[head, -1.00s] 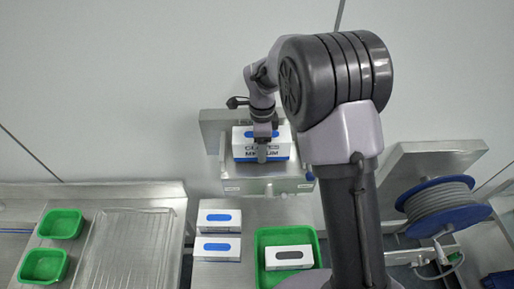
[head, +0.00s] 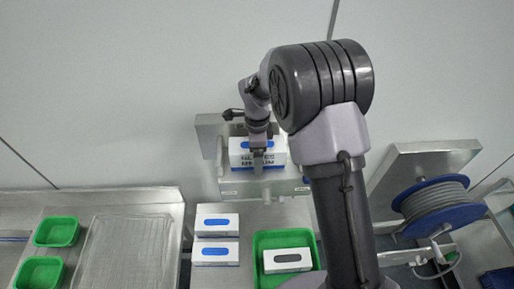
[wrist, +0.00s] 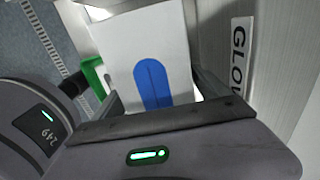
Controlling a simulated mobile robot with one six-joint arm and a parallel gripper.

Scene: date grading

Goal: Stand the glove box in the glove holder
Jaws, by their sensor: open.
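The white glove box (head: 240,160), with a blue oval opening and dark lettering, stands in the metal glove holder (head: 240,190) on the back wall. Part of its lettered face shows above the holder's front; its lower part is hidden. My gripper (head: 258,160) is at the box, with a finger in front of its face. In the wrist view the box (wrist: 125,50) and its blue opening lie between the jaws, which are open. Whether a finger still touches the box cannot be told.
Two more blue-marked white boxes (head: 216,219) stand on the counter below. A green bin (head: 262,241) holds a white box with a dark oval (head: 288,260). A hose reel (head: 438,203) is at right; small green trays (head: 57,231) and a draining tray are at left.

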